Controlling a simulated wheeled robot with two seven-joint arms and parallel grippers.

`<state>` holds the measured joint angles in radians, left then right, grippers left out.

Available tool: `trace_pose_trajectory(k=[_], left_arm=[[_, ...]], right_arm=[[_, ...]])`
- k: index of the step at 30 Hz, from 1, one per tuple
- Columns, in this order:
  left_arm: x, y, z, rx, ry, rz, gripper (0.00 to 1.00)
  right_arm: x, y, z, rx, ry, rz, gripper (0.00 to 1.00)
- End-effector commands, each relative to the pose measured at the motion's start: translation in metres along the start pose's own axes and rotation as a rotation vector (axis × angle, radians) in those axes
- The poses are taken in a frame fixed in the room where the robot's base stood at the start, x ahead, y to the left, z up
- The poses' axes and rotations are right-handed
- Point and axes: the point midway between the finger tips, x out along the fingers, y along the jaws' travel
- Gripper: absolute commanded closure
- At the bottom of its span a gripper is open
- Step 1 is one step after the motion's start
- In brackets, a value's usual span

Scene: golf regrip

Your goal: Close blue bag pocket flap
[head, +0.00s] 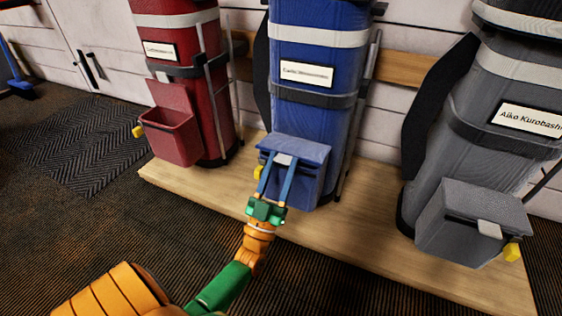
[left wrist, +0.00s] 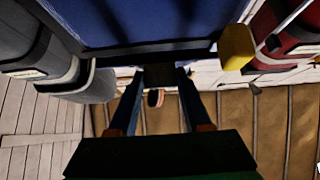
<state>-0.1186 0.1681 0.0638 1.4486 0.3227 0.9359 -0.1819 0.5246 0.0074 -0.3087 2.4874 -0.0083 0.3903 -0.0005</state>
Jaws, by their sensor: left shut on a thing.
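The blue golf bag (head: 312,110) stands upright in the middle of the head view. Its pocket (head: 312,185) is low on its front, and the flap (head: 305,148) lies over the pocket's top, roughly level. I cannot tell whether it is fully down. A light tab (head: 284,160) is at the flap's front edge. My left gripper (head: 277,166) reaches this tab from the front, its two blue fingers either side of it and shut on it. In the left wrist view the fingers (left wrist: 158,76) meet a dark piece below the blue surface (left wrist: 150,22). My right gripper is not in view.
A red bag (head: 190,85) with its pocket flap standing open is on the left. A grey bag (head: 490,130) with its pocket covered is on the right. All stand on a wooden platform (head: 350,235). A yellow piece (left wrist: 237,47) sits beside the blue pocket.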

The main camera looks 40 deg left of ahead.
Motion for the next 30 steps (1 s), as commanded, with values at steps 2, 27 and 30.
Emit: trace_pose_trajectory(k=[2, 27, 30], left_arm=[[-0.0041, 0.0001, 0.0083, 0.001, -0.023, 0.001, 1.00], [-0.0049, -0.0004, 0.0100, 0.001, -0.018, 0.000, 0.20], [-0.0064, 0.0001, 0.0138, 0.001, -0.015, 0.000, 0.20]], right_arm=[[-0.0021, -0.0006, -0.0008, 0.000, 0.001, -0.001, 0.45], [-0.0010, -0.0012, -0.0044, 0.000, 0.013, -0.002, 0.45], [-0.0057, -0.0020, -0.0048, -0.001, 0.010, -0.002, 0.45]])
